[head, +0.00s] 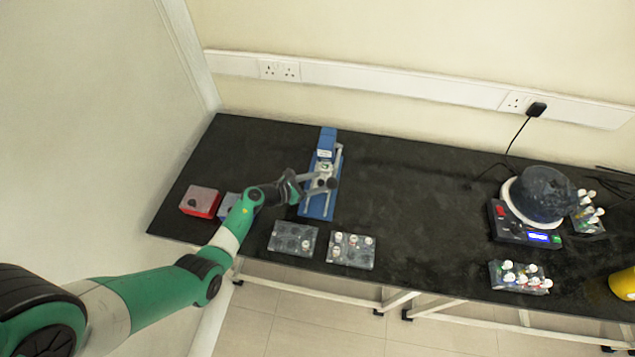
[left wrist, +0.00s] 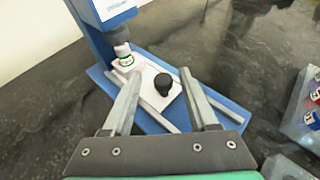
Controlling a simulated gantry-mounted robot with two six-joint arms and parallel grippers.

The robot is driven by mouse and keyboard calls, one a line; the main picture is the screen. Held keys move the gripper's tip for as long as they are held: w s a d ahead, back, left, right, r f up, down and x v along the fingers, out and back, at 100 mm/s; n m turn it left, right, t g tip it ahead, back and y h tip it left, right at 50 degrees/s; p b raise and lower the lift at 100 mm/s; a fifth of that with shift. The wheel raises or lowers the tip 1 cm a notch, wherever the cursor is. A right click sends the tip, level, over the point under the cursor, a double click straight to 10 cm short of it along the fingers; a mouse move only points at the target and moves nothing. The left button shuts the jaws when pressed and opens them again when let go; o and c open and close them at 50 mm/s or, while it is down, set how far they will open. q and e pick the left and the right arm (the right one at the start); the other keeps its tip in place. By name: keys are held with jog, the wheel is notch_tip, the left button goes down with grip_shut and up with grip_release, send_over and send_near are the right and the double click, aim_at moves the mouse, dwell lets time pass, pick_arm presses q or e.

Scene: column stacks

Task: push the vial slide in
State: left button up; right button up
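The blue press device (head: 327,140) stands near the back of the black bench. Its blue base (left wrist: 152,124) carries two pale rails in the left wrist view. Between them lies the white slide (left wrist: 148,76) with a black knob (left wrist: 161,83) at its near end. A small white vial with a green band (left wrist: 125,57) stands upright at the slide's far end, close under the device's dark head. My left gripper (head: 322,182) is over the base; in the left wrist view its fingers (left wrist: 161,77) are apart, one on each side of the knob. I cannot tell whether they touch anything. My right gripper is not in view.
A red-sided box (head: 200,203) stands left of the device. Two grey racks (head: 293,238) (head: 351,252) lie along the front edge, some wells filled. Right are a scale (head: 520,232) with a dark round vessel (head: 543,193) and vial racks (head: 520,278). The bench centre is clear.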

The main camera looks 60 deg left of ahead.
pick_arm(q)
jog(key=shift+r, duration=0.1)
jog(key=p+v, duration=0.4)
jog(key=v, duration=0.7)
jog(key=shift+p, duration=0.35)
jog(key=shift+s+d, duration=0.1)
jog(key=shift+s, duration=0.25)
